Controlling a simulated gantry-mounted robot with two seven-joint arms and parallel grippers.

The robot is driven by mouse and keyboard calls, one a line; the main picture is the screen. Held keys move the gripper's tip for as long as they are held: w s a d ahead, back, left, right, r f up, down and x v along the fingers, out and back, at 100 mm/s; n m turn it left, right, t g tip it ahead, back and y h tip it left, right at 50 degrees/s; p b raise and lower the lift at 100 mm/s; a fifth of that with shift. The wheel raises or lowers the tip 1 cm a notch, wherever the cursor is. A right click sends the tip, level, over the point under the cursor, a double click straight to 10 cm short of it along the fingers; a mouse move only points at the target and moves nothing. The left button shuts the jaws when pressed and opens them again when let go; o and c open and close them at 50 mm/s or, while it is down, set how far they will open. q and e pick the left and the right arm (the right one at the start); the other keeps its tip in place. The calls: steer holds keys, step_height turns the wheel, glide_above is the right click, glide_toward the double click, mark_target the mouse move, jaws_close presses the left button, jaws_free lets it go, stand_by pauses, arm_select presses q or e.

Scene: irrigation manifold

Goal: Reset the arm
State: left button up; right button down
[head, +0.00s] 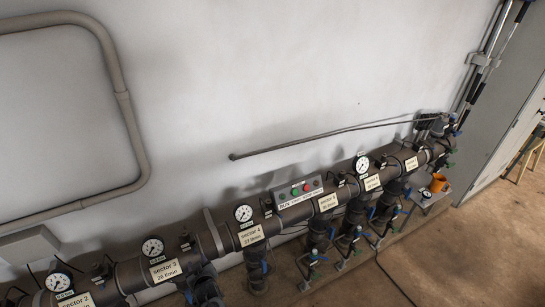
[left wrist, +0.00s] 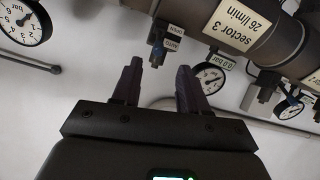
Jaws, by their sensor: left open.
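My left gripper (left wrist: 159,68) shows in the left wrist view with its two dark fingers apart and nothing between them that it holds. Its fingertips point up toward the grey manifold pipe (left wrist: 283,45). A small black valve piece (left wrist: 157,53) with an OPEN/AUTO tag (left wrist: 171,37) hangs from the pipe just beyond the fingertips; I cannot tell how far. The sector 3 label (left wrist: 229,25) is right of it. In the head view the manifold pipe (head: 213,242) runs from lower left to right, with the sector 3 label (head: 165,270). I cannot make out my left gripper clearly there. My right gripper is not seen.
Round gauges (head: 152,247) stand up along the pipe, and valves hang below it. A control box (head: 298,191) with red and green buttons sits behind. A small stand holds an orange cup (head: 439,182) at right. The floor (head: 440,260) at lower right is mostly clear.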

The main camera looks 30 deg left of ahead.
arm_select(q)
steer(key=s+a+r+m+p, duration=0.1)
steer(key=s+r+m+p, duration=0.15)
steer(key=s, duration=0.45)
steer(key=d+r+m+t+h+p, duration=0.1)
steer(key=d+r+m+h, duration=0.35)
steer(key=d, duration=0.45)
steer(key=d+r+m+t+h+p, duration=0.1)
steer(key=d+r+m+h, duration=0.2)
steer(key=d+r, duration=0.35)
steer(key=s+d+r+m+g+h, duration=0.2)
steer(key=s+d+r+m, duration=0.1)
steer(key=s+d, duration=0.3)
steer(key=s+d+r+m+g+h, duration=0.2)
steer(key=s+d+r+m, duration=0.15)
steer(key=d, duration=0.45)
step_height(320, 180, down, 76)
steer(key=b, duration=7.4)
steer(key=shift+s+a+r+g+b, duration=0.2)
steer(key=shift+s+g+b, duration=0.15)
steer(key=shift+s+g, duration=0.1)
steer(key=shift+n, duration=0.25)
